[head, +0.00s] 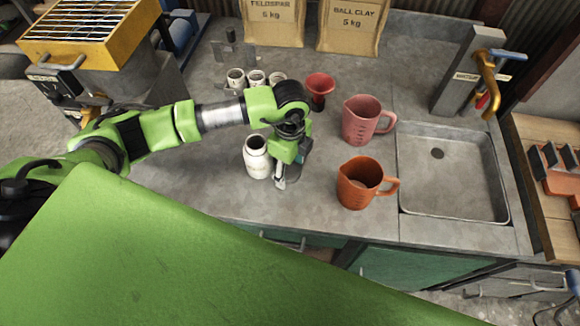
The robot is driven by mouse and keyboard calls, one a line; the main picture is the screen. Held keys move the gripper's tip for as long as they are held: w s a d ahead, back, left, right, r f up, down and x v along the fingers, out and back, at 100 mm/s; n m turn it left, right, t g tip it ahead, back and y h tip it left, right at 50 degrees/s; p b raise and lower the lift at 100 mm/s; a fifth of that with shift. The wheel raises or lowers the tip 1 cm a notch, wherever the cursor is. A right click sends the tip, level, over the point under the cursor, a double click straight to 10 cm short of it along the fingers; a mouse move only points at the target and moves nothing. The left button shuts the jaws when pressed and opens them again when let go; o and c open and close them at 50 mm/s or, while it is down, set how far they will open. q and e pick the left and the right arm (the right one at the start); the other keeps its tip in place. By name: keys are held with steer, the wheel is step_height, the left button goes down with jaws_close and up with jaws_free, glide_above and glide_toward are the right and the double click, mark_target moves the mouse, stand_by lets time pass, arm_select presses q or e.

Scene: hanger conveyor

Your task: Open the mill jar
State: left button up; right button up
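The white mill jar (258,163) stands upright on the grey counter (215,190), left of the orange jug. Its top shows a dark round mouth, so it looks open, with no lid seen on it. My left gripper (281,183) points down just right of the jar, close beside it. I cannot tell whether it touches the jar. Its fingers are small and partly hidden, so I cannot tell whether they are open or hold something. My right gripper is not in view.
An orange jug (358,188), a pink jug (361,124) and a red funnel (319,87) stand to the right. Several small white jars (236,79) stand behind. Clay bags (351,27) are at the back. A sink (455,190) is at right. The counter's front left is clear.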

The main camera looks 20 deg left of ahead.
mark_target(290, 171)
arm_select(q)
steer(key=shift+r, duration=0.55)
step_height(290, 171, up, 11)
steer(key=b, duration=0.2)
steer(key=shift+r, duration=0.15)
